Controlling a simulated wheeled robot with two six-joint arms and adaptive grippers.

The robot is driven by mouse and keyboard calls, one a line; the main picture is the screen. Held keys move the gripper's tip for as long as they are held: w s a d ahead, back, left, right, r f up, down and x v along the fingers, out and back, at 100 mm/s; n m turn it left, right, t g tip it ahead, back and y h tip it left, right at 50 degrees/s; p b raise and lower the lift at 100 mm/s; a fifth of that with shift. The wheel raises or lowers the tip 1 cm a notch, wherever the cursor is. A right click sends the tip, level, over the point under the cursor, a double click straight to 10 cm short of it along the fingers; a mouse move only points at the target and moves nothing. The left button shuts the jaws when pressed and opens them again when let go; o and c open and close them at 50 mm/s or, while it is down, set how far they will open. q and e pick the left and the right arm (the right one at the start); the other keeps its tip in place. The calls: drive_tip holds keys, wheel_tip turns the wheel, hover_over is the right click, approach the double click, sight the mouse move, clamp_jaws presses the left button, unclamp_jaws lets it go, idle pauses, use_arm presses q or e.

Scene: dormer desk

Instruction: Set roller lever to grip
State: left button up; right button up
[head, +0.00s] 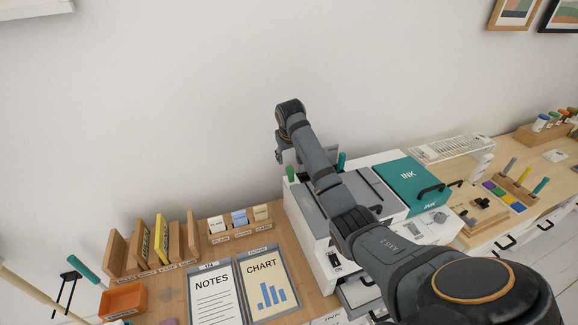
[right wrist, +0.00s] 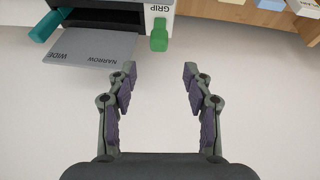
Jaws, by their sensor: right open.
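The roller lever, a green tab (right wrist: 159,36), sticks out from the back of the white printer (right wrist: 150,5) beside the printed word GRIP. It also shows in the head view as a small green tab (head: 290,174). My right gripper (right wrist: 160,72) is open and empty, with its two fingers apart. The lever stands just ahead of the fingertips, in line with the gap between them, and nothing touches it. In the head view my right gripper (head: 281,155) hangs behind the printer, partly hidden by its own arm. My left gripper is not in view.
A grey paper tray (right wrist: 95,45) marked NARROW and WIDE, with a teal slider (right wrist: 45,26), lies left of the lever in the wrist view. A teal INK cover (head: 410,182) is on the printer.

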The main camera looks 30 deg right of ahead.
sight(289, 168)
drive_tip(key=p+x, duration=0.1)
drive_tip(key=x, duration=0.8)
drive_tip(key=shift+w+r, duration=0.1)
drive_tip(key=shift+d+f, duration=0.1)
drive_tip(key=shift+f, duration=0.25)
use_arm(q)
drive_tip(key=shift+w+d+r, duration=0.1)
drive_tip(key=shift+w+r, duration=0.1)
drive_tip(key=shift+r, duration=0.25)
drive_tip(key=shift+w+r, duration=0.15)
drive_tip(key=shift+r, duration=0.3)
use_arm(e)
drive_tip(key=shift+f, duration=0.2)
